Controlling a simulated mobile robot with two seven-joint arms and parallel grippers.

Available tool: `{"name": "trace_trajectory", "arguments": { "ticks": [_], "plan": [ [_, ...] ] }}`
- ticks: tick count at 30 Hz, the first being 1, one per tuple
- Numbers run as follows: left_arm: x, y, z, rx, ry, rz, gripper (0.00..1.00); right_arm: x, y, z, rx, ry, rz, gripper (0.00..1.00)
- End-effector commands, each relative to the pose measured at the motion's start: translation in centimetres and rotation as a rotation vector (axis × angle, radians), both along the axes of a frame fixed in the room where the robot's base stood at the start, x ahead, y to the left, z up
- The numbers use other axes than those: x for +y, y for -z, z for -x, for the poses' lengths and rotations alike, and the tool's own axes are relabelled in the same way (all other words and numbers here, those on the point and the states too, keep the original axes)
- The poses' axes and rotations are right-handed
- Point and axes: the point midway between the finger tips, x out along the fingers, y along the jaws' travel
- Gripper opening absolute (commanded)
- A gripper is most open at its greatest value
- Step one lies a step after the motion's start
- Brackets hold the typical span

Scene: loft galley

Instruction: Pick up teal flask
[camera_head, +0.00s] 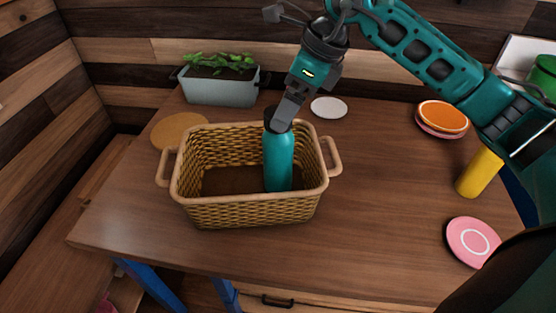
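The teal flask (278,160) stands upright inside the wicker basket (250,212), toward its right side. Its dark cap is partly covered by my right gripper (280,122). My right arm comes in from the upper right, and its gripper points down at the flask's top, with a grey finger over the cap. The far finger is hidden, so I cannot tell whether the gripper is closed on the flask. The front basket wall hides the flask's base. My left gripper is not in view.
A grey planter (221,90) and a round tan board (179,131) lie behind the basket. A white plate (329,107) lies behind right.

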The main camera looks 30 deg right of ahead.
Motion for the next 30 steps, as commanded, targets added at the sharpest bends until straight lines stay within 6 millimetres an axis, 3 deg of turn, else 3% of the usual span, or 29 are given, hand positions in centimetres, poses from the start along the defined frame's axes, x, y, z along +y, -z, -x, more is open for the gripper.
{"name": "trace_trajectory", "arguments": {
  "ticks": [18,27,30],
  "plan": [
    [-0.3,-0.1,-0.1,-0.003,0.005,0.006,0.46,2.3,6.7,-1.6,0.002,-0.001,-0.004,0.97],
    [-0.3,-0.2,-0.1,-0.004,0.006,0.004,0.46,2.4,7.1,-1.7,-0.001,0.0,-0.002,0.97],
    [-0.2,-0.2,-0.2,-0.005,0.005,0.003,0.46,2.4,7.1,-1.7,-0.001,0.0,-0.002,0.87]
  ]
}}
